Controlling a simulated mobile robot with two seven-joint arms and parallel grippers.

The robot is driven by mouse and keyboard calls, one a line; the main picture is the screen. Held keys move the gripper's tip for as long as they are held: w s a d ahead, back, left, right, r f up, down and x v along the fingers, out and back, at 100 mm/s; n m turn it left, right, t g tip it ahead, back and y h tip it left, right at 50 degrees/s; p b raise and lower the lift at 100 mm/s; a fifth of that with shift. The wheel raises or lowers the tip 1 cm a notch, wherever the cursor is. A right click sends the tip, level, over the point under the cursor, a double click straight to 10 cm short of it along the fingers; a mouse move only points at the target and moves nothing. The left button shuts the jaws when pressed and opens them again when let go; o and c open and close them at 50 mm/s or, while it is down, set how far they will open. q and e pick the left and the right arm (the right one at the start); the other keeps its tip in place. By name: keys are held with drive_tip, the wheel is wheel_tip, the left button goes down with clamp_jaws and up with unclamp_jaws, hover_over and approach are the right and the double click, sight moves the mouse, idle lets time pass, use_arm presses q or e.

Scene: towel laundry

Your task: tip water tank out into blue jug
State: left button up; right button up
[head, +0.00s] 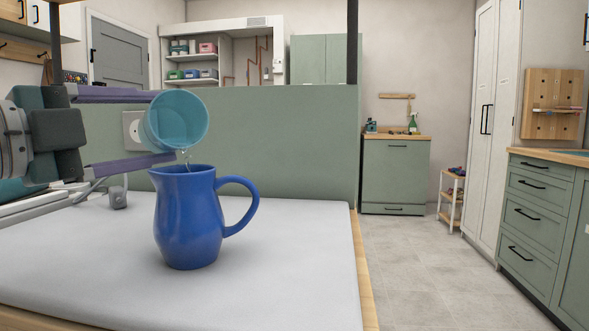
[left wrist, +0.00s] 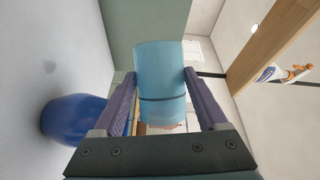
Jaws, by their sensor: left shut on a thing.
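The water tank (head: 178,118) is a clear teal, cup-like container, tilted with its open mouth toward the head camera and down over the jug. A thin stream of water (head: 187,157) falls from its lower rim into the jug's mouth. My left gripper (head: 158,127) is shut on the tank. The left wrist view shows the tank (left wrist: 160,85) between its two purple fingers. The blue jug (head: 188,220) stands upright on the table, handle to the right. It also shows in the left wrist view (left wrist: 75,118). The water inside the jug is hidden. My right gripper is not in view.
The jug stands on a light grey padded tabletop (head: 295,285) with a wooden edge; its right and front areas are clear. A green partition (head: 290,140) rises behind. Open floor (head: 430,270) lies to the right, before green drawers (head: 535,215).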

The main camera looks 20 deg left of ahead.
use_arm(q)
drive_tip(key=shift+r+m+b, duration=0.15)
drive_tip(key=shift+m+b, duration=0.25)
drive_tip(key=shift+b, duration=0.05)
drive_tip(key=shift+r+m+t+b, duration=0.2)
drive_tip(key=shift+m+t+b, duration=0.1)
drive_tip(key=shift+m+b, duration=0.3)
idle(0.4)
drive_tip(key=shift+d+r+m+h+b, duration=0.1)
drive_tip(key=shift+r+m+h+b, duration=0.25)
drive_tip(key=shift+b, duration=0.3)
